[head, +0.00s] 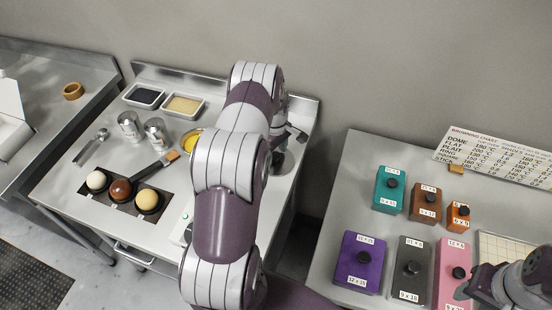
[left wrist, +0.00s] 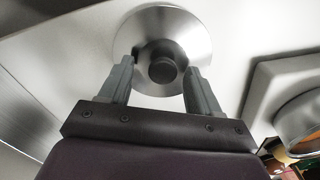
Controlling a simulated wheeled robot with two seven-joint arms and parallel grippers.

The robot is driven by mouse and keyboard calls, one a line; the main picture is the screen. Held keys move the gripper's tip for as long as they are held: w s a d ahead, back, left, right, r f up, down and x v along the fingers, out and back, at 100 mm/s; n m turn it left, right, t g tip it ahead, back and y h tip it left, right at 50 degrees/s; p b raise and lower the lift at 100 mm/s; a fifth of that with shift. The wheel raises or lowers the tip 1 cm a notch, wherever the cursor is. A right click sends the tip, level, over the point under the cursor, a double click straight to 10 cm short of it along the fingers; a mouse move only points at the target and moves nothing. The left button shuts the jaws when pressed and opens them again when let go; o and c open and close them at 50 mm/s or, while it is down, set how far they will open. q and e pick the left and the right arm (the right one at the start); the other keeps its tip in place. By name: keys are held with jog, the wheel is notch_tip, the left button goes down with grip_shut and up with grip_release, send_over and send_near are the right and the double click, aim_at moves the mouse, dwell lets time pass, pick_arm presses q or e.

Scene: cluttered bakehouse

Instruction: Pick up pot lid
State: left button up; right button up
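The pot lid (left wrist: 150,22) is a round silver disc with a black knob (left wrist: 162,68), seen from above in the left wrist view. My left gripper (left wrist: 160,68) is open, with one finger on each side of the knob and gaps visible between. I cannot tell whether the fingertips are down at knob height. In the head view the lid (head: 280,162) is partly hidden behind my left arm, at the right side of the steel table, with my left gripper (head: 292,136) over it. My right gripper (head: 476,288) is at the lower right edge; its fingers are unclear.
On the same table are two trays (head: 183,104), metal tins (head: 130,125), a yellow bowl (head: 191,139) and a holder with three balls (head: 121,190). The right table holds several coloured knobbed blocks (head: 362,262) and a browning chart (head: 500,155). A gap (head: 300,240) separates the tables.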

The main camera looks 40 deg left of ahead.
pick_arm(q)
jog(key=shift+s+r, duration=0.15)
jog(key=shift+s, duration=0.05)
grip_shut()
jog(key=shift+w, duration=0.15)
